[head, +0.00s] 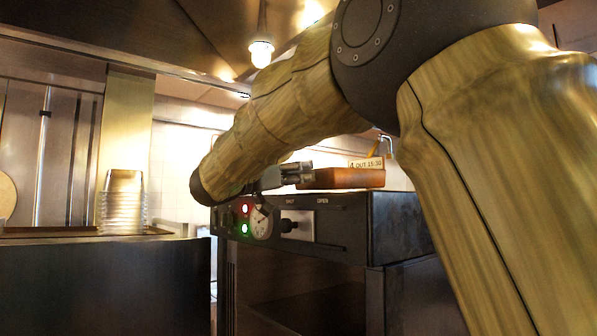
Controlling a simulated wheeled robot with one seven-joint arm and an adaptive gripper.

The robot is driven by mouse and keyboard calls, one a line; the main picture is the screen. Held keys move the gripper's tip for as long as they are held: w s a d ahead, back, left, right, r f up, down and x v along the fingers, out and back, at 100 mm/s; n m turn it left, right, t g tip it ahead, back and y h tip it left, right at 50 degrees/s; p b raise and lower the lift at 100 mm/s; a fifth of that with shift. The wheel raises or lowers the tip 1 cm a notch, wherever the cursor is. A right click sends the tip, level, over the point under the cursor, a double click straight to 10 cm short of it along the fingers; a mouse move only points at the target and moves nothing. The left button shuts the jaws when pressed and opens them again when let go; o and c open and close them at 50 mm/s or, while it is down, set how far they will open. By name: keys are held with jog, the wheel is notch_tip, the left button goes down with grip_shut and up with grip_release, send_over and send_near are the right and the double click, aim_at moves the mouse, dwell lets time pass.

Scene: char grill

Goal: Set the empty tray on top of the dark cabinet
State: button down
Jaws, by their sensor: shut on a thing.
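An orange-brown tray (345,178) shows over the dark cabinet (345,225), side-on and roughly level. Its inside is hidden from this low view. My gripper (305,175) is shut on the tray's left end. The tray's underside looks very close to the cabinet's top; I cannot tell whether it touches. The cabinet front has a red light, a green light, a round gauge and a lever marked SHUT and OPEN. My arm crosses the upper right of the view and hides part of the space behind.
A small card reading "4 OUT 15:30" (366,163) shows just above the tray, near a yellow-handled item (375,147). A stack of clear containers (122,203) stands on the counter at left. A lit lamp (261,52) hangs overhead.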

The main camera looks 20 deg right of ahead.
jog(key=shift+s+a+f, duration=0.2)
jog(key=shift+f, duration=0.05)
jog(key=shift+w+d+f, duration=0.1)
jog(key=shift+f, duration=0.15)
jog(key=c, duration=1.1)
grip_release()
jog(key=shift+o, duration=0.2)
jog(key=shift+a, duration=0.4)
jog(key=b+v, duration=0.4)
jog(key=v, duration=0.7)
jog(key=shift+s, duration=0.2)
